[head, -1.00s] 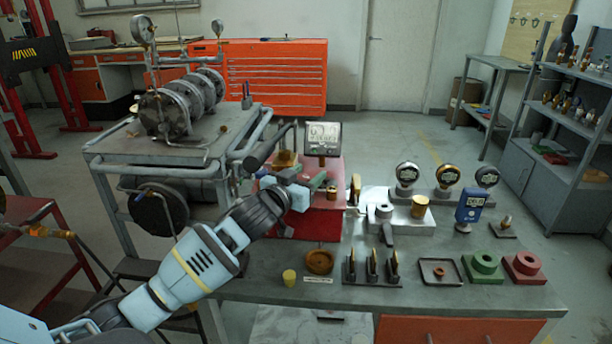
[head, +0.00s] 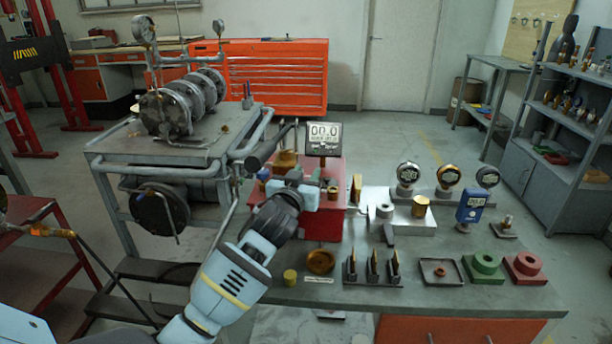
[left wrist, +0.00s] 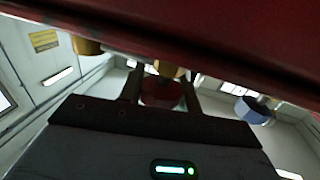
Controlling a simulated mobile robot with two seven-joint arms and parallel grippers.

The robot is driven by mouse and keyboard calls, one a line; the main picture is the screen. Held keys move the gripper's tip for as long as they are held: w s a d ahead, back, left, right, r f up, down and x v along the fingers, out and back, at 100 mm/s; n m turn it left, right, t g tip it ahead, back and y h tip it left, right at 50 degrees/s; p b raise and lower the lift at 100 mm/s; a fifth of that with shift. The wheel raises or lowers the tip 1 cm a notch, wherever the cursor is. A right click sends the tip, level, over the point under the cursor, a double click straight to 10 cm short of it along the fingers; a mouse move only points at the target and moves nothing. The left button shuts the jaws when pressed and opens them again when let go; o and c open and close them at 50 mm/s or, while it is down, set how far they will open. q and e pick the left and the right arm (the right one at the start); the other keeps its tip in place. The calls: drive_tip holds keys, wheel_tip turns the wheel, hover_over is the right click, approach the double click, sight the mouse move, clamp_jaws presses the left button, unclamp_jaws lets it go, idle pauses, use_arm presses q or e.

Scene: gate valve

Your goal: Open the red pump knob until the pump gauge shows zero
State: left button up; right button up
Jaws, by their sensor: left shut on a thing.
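The red pump box (head: 325,222) stands on the bench, partly behind my arm. Its gauge display (head: 323,139) on top reads 00.0. My left gripper (head: 306,194) is at the front of the box. In the left wrist view my left gripper (left wrist: 163,98) has its two fingers on either side of the red knob (left wrist: 160,91) and is shut on it. The knob is hidden behind the gripper in the head view. A blue knob (left wrist: 252,110) shows to the right in the wrist view, apart from the fingers. My right gripper is not in view.
A grey fixture block (head: 405,222) with a brass cap stands right of the box. Round gauges (head: 408,174), a blue digital meter (head: 471,206), and green (head: 486,265) and red (head: 524,266) blocks sit further right. A pump cart (head: 205,150) stands left.

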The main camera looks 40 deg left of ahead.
use_arm(q)
drive_tip(key=shift+y, duration=0.3)
drive_tip(key=o, duration=1)
drive_tip(key=shift+c, duration=0.2)
drive_tip(key=v, duration=0.8)
